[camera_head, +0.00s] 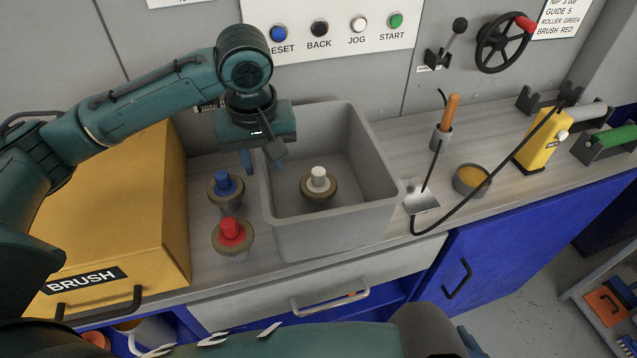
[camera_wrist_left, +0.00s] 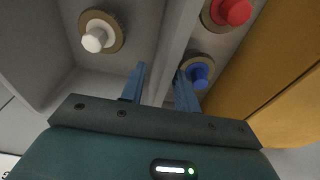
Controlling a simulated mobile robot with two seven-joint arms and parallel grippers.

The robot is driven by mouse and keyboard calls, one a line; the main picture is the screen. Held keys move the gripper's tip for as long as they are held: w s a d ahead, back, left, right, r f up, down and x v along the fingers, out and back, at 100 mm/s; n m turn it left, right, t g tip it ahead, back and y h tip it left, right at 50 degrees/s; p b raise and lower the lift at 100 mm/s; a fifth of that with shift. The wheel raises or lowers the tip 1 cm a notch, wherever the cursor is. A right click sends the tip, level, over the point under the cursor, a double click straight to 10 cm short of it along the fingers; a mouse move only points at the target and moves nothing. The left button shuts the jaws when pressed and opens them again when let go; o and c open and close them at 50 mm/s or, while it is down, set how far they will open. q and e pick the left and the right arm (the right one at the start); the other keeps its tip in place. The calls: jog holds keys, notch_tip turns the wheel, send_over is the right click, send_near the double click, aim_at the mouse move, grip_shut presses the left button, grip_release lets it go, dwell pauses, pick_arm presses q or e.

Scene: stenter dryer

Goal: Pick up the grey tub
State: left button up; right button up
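The grey tub (camera_head: 325,230) stands on the grey counter, with a white-knobbed round piece (camera_head: 318,183) inside it. My left gripper (camera_head: 262,164) is at the tub's left wall, pointing down. In the left wrist view, its two blue fingers (camera_wrist_left: 160,72) are apart, one on each side of the tub's wall (camera_wrist_left: 178,40). The white-knobbed piece (camera_wrist_left: 100,32) is on the inner side. The gripper is open; I see no clear contact with the wall. My right gripper is not in view.
A blue-knobbed piece (camera_head: 224,187) and a red-knobbed piece (camera_head: 232,234) stand just left of the tub, beside a yellow BRUSH box (camera_head: 110,225).

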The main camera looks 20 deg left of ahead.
pick_arm(q)
jog(key=f, duration=0.3)
jog(key=shift+w+a+f, duration=0.2)
jog(key=shift+w+f, duration=0.05)
jog(key=shift+f, duration=0.15)
grip_shut()
jog(key=shift+s+a+f, duration=0.1)
dwell(1.0)
